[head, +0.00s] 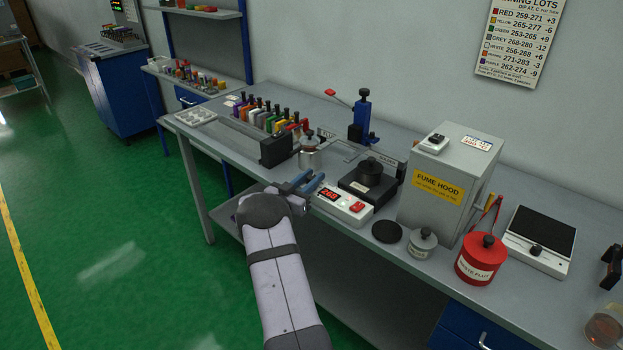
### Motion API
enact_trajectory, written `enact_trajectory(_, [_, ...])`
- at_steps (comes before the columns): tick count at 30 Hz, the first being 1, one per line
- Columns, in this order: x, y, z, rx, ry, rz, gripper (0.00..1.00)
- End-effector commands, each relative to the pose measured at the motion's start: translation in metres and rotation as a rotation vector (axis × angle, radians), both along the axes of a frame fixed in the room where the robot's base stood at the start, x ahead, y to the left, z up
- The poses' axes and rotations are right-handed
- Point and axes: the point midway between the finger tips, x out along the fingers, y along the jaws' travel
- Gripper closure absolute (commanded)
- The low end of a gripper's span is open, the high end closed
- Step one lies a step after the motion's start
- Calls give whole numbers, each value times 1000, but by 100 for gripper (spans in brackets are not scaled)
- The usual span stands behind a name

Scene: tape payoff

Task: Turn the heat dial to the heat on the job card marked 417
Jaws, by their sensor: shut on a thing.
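The heat controller (343,205) is a low white box near the bench's front edge, with a lit red display (329,194) that reads 268 and a red switch (357,207). My gripper (312,180) has blue fingers and is at the left end of this box. It is shut on the heat dial, which the fingers hide. I cannot make out a card marked 417. A small card (478,143) on the fume hood is too small to read. A wall chart (515,40) lists colours with number ranges and offsets, its top cut off.
A black heater with a dark pot (370,171) stands behind the controller. A metal canister (309,153) stands close behind my gripper. The grey fume hood (448,185), a grey lidded jar (422,243) and a red pot (481,260) are to the right.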

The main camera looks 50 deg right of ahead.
Motion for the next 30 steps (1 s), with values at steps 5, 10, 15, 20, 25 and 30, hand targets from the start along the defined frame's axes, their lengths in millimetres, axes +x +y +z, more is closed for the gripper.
enact_trajectory(5, [1, -1, -2, -10, -4, -74, 97])
enact_trajectory(10, [1, -2, -2, -11, -5, -176, 97])
enact_trajectory(15, [1, -2, -1, -13, -6, -261, 97])
enact_trajectory(20, [2, -3, -1, -14, -4, -322, 97])
enact_trajectory(25, [1, -2, 0, -13, -4, -377, 97])
enact_trajectory(30, [1, -1, 2, -6, -3, -406, 97])
